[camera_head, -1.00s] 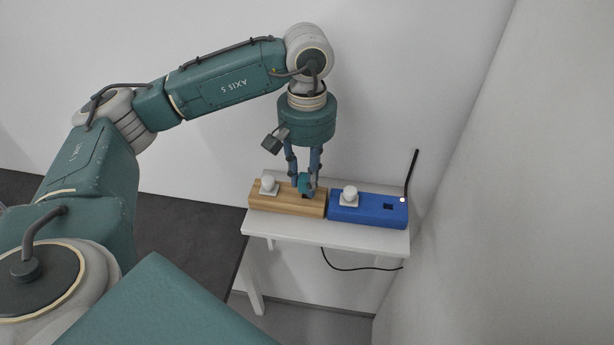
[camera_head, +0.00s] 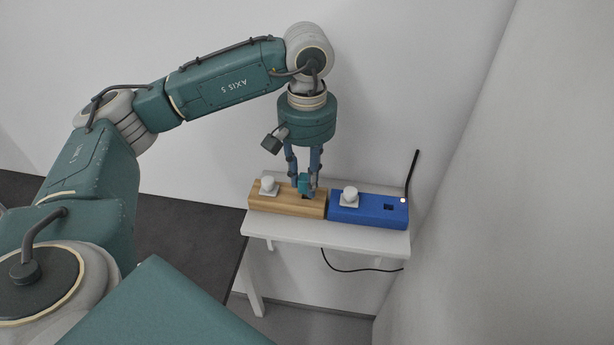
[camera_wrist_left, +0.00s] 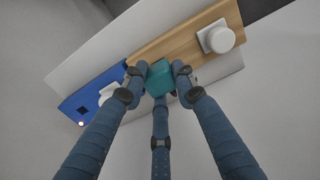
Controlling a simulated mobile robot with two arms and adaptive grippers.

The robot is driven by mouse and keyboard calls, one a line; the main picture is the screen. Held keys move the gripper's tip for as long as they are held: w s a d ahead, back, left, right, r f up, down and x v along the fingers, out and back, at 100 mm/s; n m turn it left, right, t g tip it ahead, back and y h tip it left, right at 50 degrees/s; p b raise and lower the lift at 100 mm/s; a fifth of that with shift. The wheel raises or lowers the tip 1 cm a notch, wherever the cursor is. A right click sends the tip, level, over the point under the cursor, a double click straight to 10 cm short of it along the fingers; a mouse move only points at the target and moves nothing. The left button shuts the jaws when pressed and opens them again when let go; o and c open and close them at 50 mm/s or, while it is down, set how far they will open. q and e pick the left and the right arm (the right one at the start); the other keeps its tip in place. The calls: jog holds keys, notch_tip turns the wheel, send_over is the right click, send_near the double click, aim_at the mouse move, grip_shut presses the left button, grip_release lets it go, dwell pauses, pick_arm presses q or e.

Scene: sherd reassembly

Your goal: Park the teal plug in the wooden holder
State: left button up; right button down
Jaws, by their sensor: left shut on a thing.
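The teal plug (camera_head: 303,183) is between the fingers of my left gripper (camera_head: 305,188), which is shut on it. Gripper and plug are over the right part of the wooden holder (camera_head: 285,204). A dark patch shows on the holder just under the plug. I cannot tell whether the plug's lower end is in the holder or just above it. In the left wrist view the teal plug (camera_wrist_left: 159,78) sits among the blue fingers, in front of the wooden holder (camera_wrist_left: 190,42). My right gripper is out of view.
A white plug (camera_head: 268,186) stands in the holder's left part. The blue box (camera_head: 368,211) beside it carries another white plug (camera_head: 349,196), an empty dark socket and a lit lamp. Both rest on a small white table (camera_head: 330,235). A wall is close on the right.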

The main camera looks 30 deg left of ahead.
pick_arm(q)
jog(key=shift+f+b, duration=0.85)
jog(key=shift+f, duration=0.1)
dwell(0.4)
jog(key=o, duration=1.6)
jog(key=shift+r+p, duration=2.35)
jog(key=shift+r, duration=1.7)
